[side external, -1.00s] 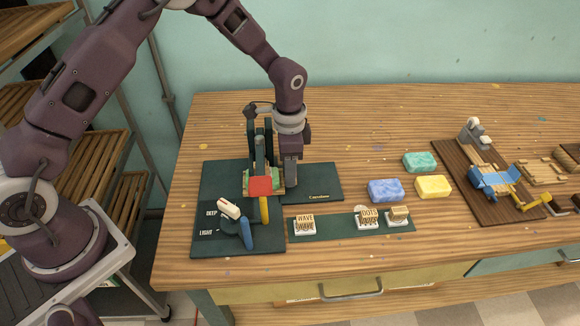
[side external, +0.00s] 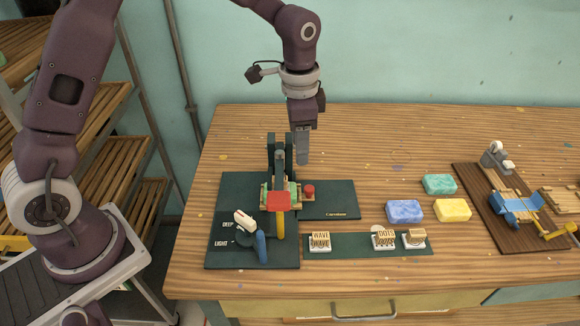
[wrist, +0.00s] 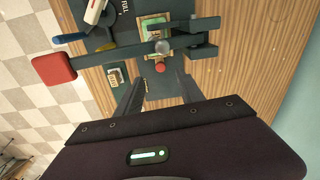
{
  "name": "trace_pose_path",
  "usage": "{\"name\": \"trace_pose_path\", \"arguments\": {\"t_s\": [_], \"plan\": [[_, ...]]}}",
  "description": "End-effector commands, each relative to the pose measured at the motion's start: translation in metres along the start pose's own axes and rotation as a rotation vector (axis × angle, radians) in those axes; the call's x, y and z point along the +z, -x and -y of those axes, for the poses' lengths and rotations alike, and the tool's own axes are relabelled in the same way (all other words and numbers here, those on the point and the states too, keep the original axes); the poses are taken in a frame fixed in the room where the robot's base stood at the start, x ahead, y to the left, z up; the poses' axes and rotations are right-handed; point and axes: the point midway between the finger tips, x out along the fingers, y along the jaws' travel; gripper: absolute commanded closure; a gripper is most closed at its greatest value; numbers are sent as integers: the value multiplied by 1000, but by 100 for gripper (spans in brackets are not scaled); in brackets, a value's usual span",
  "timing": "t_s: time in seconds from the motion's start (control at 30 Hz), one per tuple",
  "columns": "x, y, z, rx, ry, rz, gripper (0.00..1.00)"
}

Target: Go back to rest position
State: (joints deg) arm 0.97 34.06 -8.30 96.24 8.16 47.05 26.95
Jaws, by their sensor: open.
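My gripper (side external: 302,150) hangs pointing down above the back of the stamping press, apart from it. In the wrist view my gripper (wrist: 157,98) has its two fingers spread, with nothing between them. The press (side external: 279,165) stands on a dark green board (side external: 228,192) and has a red-ended lever (side external: 278,201). A red knob (side external: 308,191) shows beside the press on the right. In the wrist view the knob (wrist: 160,67) lies just ahead of the fingers. A green piece (wrist: 155,28) sits in the press, partly hidden by the press arms.
Blue (side external: 404,211), yellow (side external: 452,210) and teal (side external: 440,184) soap bars lie right of the press. Stamp blocks, one marked wave (side external: 320,241), sit on a green strip (side external: 350,245). A brown board (side external: 478,205) with a blue-and-yellow device is farther right. The table behind is clear.

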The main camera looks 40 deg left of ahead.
Motion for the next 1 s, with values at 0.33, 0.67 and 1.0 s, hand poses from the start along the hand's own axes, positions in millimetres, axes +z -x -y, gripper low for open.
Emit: {"name": "trace_pose_path", "arguments": {"t_s": [0.33,0.67,1.0], "plan": [[158,166,-80,-152,477,-267,55],[226,163,-133,-136,695,-421,55],[226,163,-133,-136,694,-420,55]]}}
